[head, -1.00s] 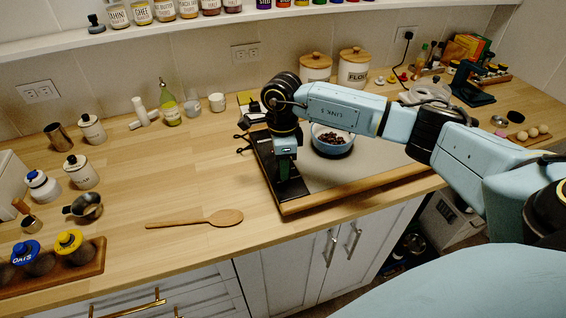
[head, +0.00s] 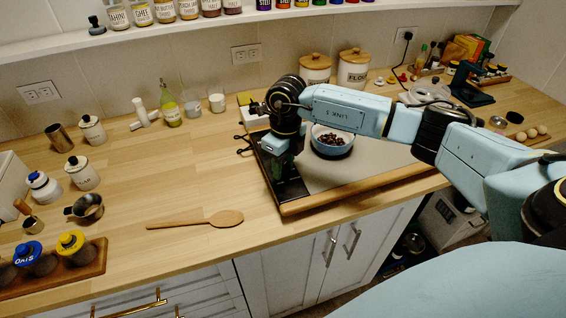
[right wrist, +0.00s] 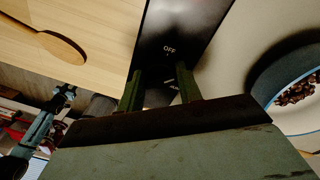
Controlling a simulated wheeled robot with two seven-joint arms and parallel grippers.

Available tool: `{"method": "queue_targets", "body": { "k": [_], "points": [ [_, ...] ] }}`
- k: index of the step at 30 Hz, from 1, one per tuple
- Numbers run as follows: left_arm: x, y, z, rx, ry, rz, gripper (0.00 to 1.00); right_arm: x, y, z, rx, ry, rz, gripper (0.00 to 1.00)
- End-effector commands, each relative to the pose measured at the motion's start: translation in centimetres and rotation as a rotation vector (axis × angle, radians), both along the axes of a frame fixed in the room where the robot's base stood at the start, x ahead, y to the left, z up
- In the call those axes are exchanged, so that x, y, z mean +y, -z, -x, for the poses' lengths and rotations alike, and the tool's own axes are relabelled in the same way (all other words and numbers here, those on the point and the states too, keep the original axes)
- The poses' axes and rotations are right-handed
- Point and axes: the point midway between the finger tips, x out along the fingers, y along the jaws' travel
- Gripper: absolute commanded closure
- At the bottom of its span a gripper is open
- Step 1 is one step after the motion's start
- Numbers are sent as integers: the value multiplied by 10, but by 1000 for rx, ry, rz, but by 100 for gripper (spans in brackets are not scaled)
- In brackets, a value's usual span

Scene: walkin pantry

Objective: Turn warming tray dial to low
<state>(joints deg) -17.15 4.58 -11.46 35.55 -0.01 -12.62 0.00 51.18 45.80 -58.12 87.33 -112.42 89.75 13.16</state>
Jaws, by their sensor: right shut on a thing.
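The warming tray has a pale flat top (head: 348,178) with a wooden edge and a black control strip (head: 292,190) along its left side. In the right wrist view the black strip (right wrist: 185,25) carries the word OFF in white. The dark dial (right wrist: 168,82) sits just below that word, between my fingers, with a short slanted white line by it. Its full outline is hard to make out. My right gripper (head: 279,168) points down at the strip and is shut on the dial; its fingers also show in the right wrist view (right wrist: 158,90). My left gripper does not show.
A blue-rimmed bowl of dark beans (head: 332,141) stands on the tray, close right of my gripper. A wooden spoon (head: 200,220) lies on the counter to the left. Flour and other canisters (head: 353,68) stand behind. The counter left of the tray is mostly clear.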

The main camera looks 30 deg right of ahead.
Motion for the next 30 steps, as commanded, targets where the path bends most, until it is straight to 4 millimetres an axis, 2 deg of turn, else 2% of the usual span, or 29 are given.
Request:
{"method": "queue_targets", "body": {
  "k": [6,15,30],
  "points": [
    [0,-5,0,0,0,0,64,-2,-3,-1,-4,188,2,88],
    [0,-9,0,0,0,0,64,-2,-2,-1,-5,364,2,88],
    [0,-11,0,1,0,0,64,-3,-2,-1,-5,444,2,88]
  ]
}}
